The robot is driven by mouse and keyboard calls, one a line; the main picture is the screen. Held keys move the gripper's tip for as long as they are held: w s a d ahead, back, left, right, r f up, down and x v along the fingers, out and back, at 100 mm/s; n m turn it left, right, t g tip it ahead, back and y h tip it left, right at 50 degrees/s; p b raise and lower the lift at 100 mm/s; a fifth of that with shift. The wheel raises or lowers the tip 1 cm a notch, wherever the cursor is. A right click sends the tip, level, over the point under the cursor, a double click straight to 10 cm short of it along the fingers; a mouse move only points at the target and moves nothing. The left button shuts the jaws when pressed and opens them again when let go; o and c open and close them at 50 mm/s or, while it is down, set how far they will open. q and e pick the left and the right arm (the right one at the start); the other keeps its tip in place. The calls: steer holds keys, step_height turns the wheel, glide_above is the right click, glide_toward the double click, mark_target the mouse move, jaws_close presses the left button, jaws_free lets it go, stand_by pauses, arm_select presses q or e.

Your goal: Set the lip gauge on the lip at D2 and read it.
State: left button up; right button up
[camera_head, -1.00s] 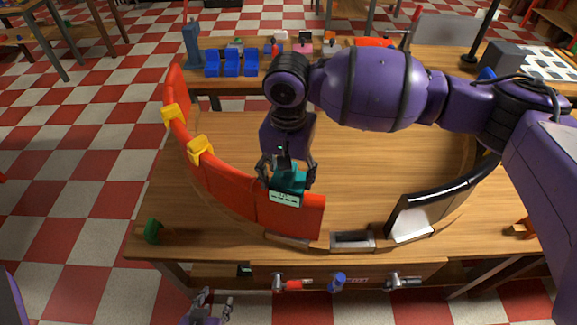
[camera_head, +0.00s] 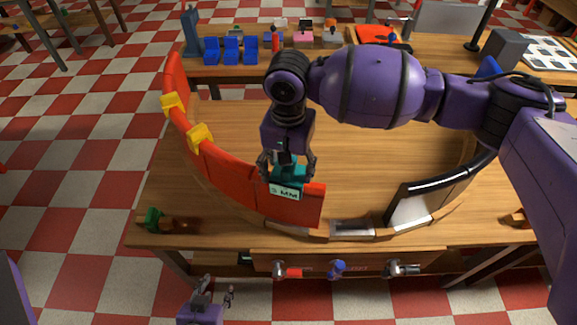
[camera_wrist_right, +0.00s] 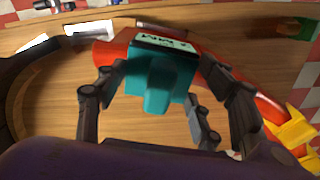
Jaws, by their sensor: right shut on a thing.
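The teal lip gauge (camera_head: 290,176) sits on the top edge of the red curved lip (camera_head: 245,190), near its front right end. Its pale display shows a small figure followed by "MM"; the figure is too small to read surely. My right gripper (camera_head: 286,166) comes down from above and is shut on the gauge. In the right wrist view the gauge (camera_wrist_right: 158,80) lies between the fingers, display facing away over the lip's outer side. No D2 label is legible. My left gripper (camera_head: 218,290) is empty and open, low in front of the table.
Two yellow clips (camera_head: 199,136) straddle the lip further left. A white panel with a black edge (camera_head: 412,208) stands on the ring at right. A green-ended tool (camera_head: 154,219) lies at the table's left. Handled tools (camera_head: 337,269) hang along the front. Blue bins (camera_head: 231,50) stand behind.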

steer(key=shift+f, duration=0.2)
steer(key=o, duration=1.3)
step_height(320, 180, up, 12)
